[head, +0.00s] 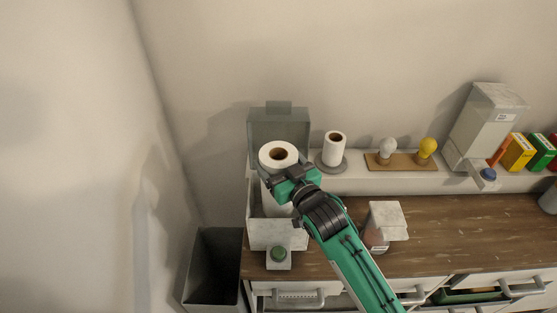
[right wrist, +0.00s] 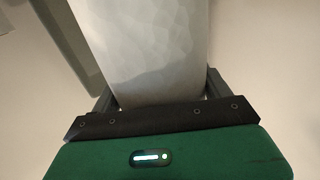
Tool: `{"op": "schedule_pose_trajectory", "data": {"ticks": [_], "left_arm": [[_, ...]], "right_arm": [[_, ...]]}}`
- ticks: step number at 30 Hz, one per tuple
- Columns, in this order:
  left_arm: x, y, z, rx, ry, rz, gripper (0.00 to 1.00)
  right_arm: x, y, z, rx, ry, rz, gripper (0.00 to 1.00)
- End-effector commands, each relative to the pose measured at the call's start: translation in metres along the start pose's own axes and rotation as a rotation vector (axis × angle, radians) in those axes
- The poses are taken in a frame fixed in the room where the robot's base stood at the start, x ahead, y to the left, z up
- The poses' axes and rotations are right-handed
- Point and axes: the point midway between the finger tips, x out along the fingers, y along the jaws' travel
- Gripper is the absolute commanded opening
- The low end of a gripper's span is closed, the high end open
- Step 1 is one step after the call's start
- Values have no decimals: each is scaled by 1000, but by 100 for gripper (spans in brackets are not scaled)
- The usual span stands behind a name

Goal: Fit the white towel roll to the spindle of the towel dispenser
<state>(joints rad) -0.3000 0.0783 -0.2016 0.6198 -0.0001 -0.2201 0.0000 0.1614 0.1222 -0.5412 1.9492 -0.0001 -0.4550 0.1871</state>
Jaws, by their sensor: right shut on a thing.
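The white towel roll (head: 278,154) stands upright, its brown core hole facing up. My right gripper (head: 282,172) is shut on it, with one finger on each side. In the right wrist view the roll (right wrist: 145,45) fills the space between the fingers (right wrist: 160,88). The towel dispenser (head: 268,236) is an open pale box with its grey see-through lid (head: 280,126) raised at the back. The roll appears over or partly inside the dispenser; I cannot tell how low it sits. The spindle is hidden. My left gripper is not in view.
A smaller white roll (head: 334,147) stands on a grey round base on the back ledge. Light bulbs sit on a wooden board (head: 402,163). A green button box (head: 278,257) is at the dispenser's front. A grey bin (head: 213,266) stands left. The brown counter (head: 460,225) is mostly clear.

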Motion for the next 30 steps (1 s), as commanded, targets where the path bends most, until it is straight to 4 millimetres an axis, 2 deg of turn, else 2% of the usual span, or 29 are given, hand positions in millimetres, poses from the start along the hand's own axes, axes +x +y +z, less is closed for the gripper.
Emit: {"op": "schedule_pose_trajectory", "data": {"ticks": [17,30], "left_arm": [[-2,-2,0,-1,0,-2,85],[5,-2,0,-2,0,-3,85]], "right_arm": [[0,0,0,0,1,0,37],[0,0,12,0,1,0,37]]}}
